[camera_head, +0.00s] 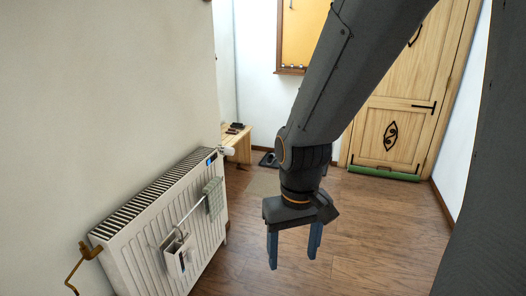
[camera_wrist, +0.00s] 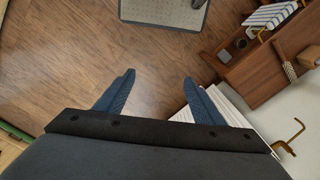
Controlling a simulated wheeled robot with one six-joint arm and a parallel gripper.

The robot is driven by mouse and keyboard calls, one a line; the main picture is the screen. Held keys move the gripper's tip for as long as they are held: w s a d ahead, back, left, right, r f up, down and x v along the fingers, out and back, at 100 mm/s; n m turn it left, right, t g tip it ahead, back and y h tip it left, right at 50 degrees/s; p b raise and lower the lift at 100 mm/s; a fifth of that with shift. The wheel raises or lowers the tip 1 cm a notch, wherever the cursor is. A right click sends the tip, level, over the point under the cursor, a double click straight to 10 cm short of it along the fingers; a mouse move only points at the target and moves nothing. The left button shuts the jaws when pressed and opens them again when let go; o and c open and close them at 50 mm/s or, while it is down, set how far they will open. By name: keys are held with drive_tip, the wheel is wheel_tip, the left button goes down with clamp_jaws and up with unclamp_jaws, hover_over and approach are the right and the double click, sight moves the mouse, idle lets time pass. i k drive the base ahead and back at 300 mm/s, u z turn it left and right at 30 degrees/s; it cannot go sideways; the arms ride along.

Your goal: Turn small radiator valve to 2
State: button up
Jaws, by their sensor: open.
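The white radiator (camera_head: 150,240) stands against the wall at left in the head view. A small white valve knob (camera_head: 229,151) sticks out at its far upper end; its markings are too small to read. My gripper (camera_head: 293,260) hangs to the right of the radiator, fingers pointing down, open and empty, apart from the valve. In the wrist view my gripper (camera_wrist: 158,82) shows two blue fingers spread over the floor. A strip of the white radiator (camera_wrist: 236,107) shows behind the right finger; I cannot make out the valve there.
A towel (camera_head: 213,197) and a white holder (camera_head: 177,254) hang on the radiator's front. A brass hook (camera_head: 83,262) juts out at near left. A wooden bench (camera_head: 238,145) stands beyond the valve. The wooden floor (camera_head: 370,235) right of my gripper is clear, up to the door (camera_head: 400,110).

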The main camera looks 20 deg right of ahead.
sight(225, 150)
drive_tip(key=k, duration=0.65)
drive_tip(key=z, duration=0.55)
drive_tip(key=i, duration=0.7)
drive_tip(key=z, duration=0.6)
drive_tip(key=i, duration=0.75)
drive_tip(key=u, duration=0.65)
drive_tip(key=i, duration=0.75)
drive_tip(key=u, duration=0.6)
